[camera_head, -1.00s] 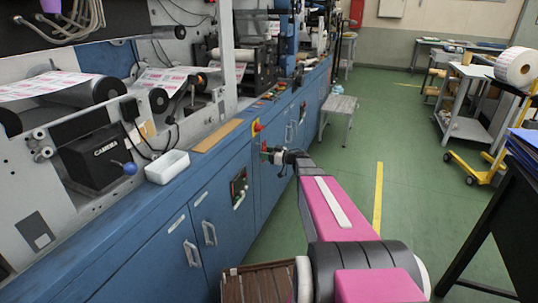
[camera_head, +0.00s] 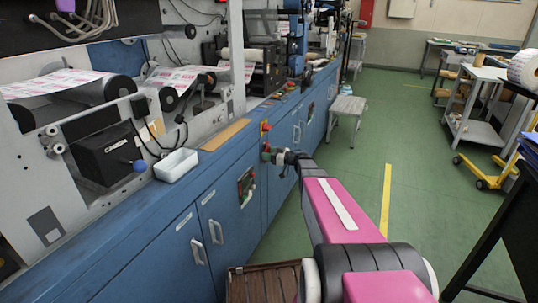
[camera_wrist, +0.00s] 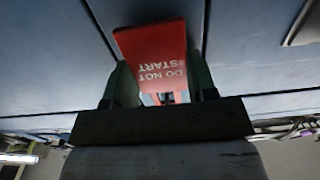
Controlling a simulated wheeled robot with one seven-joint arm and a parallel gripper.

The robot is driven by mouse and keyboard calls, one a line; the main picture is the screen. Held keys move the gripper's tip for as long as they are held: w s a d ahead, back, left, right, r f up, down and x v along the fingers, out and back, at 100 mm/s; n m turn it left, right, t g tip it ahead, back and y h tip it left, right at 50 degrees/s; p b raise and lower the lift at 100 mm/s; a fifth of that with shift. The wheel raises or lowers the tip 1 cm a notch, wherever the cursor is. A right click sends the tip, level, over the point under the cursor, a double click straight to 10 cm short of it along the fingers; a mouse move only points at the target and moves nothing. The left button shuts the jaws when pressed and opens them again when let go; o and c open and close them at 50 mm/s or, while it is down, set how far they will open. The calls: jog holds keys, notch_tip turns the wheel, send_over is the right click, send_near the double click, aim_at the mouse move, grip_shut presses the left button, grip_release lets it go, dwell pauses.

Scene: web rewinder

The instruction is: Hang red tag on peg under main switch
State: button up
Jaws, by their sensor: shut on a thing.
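The red tag (camera_wrist: 155,50) shows in the wrist view with white "DO NOT START" lettering, upside down. My gripper (camera_wrist: 163,85) is shut on it, with a green finger on each side of its near end. In the head view my gripper (camera_head: 268,154) is small, at the blue cabinet front, just below a red knob on a yellow plate (camera_head: 265,127), which looks like the main switch. The tag is hard to make out there. I cannot make out the peg in either view, nor tell whether the tag touches the cabinet.
The blue cabinet (camera_head: 170,236) runs along the left with handles sticking out. A dark panel with red and green parts (camera_head: 246,186) sits on a door left of my gripper. A stool (camera_head: 346,108) stands farther along.

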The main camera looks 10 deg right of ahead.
dwell(0.3)
jog(key=o, duration=1)
